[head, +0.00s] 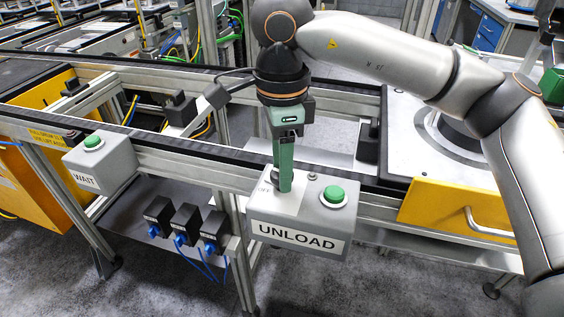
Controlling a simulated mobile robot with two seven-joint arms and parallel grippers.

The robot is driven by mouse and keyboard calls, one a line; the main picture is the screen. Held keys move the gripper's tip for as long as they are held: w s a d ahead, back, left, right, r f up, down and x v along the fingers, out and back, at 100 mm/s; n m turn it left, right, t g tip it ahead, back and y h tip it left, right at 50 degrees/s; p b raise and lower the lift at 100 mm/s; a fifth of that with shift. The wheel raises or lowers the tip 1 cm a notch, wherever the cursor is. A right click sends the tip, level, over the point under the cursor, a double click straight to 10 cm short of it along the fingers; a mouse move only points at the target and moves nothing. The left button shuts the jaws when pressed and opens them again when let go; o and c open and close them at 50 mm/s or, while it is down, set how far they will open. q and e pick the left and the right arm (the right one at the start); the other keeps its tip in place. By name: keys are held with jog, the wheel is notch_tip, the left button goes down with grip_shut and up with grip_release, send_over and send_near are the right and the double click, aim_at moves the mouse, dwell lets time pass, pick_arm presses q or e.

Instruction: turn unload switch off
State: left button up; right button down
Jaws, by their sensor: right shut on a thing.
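The unload box (303,229) is a grey box labelled UNLOAD, fixed to the front rail of the conveyor. A green button (334,194) sits on its right top. The unload switch is on its left top, beside a label that partly reads OFF; my right gripper hides most of it. My right gripper (284,189) points straight down with its green fingers at the switch and is shut on it. I cannot tell which way the switch is turned. My left gripper is not in view.
A grey WAIT box (101,163) with a green button stands at the left. A yellow panel (458,209) with a handle is right of the unload box. Black connectors (186,222) with blue cables hang below the conveyor. The floor in front is clear.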

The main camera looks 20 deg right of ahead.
jog(key=shift+n, duration=1.5)
jog(key=shift+c, duration=1.8)
grip_release()
notch_tip(320, 180, up, 12)
jog(key=p, duration=0.3)
jog(key=shift+r, duration=0.25)
